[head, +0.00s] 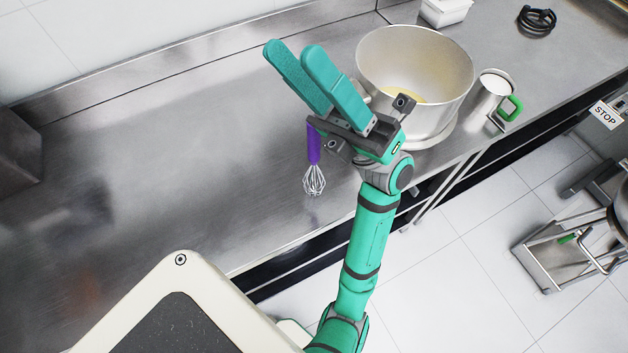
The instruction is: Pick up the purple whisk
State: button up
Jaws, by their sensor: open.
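The whisk (314,152) has a purple handle and a silver wire head. It lies on the steel counter in the middle of the head view, its wires toward the front edge. The upper end of its handle is hidden behind my gripper. My gripper (294,60) is open and empty, with its two teal fingers pointing up and to the left in the picture. It appears above the counter, overlapping the whisk's upper end in this view. I cannot tell its height over the whisk.
A large steel bowl (436,108) with something yellow inside stands right of my gripper. A metal jug with a green handle (491,95) stands beside it. A white container (444,12) and a black coiled item (537,20) are farther back. The counter's left side (190,170) is mostly clear.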

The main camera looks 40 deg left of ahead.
jog(key=s+a+n+t+h, duration=0.2)
jog(key=s+a+n+h, duration=0.35)
jog(key=h, duration=0.25)
jog(key=m+t+h, duration=0.3)
jog(key=t+h, duration=1.1)
jog(key=t, duration=0.4)
send_over(314, 137)
jog(key=shift+n, duration=0.25)
jog(key=f, duration=0.9)
jog(key=shift+w+a+f, duration=0.3)
jog(key=shift+a+f, duration=0.1)
jog(key=shift+f, duration=0.2)
notch_tip(314, 137, down, 10)
jog(key=shift+w+f, duration=0.15)
jog(key=shift+f, duration=0.05)
jog(key=shift+c, duration=0.2)
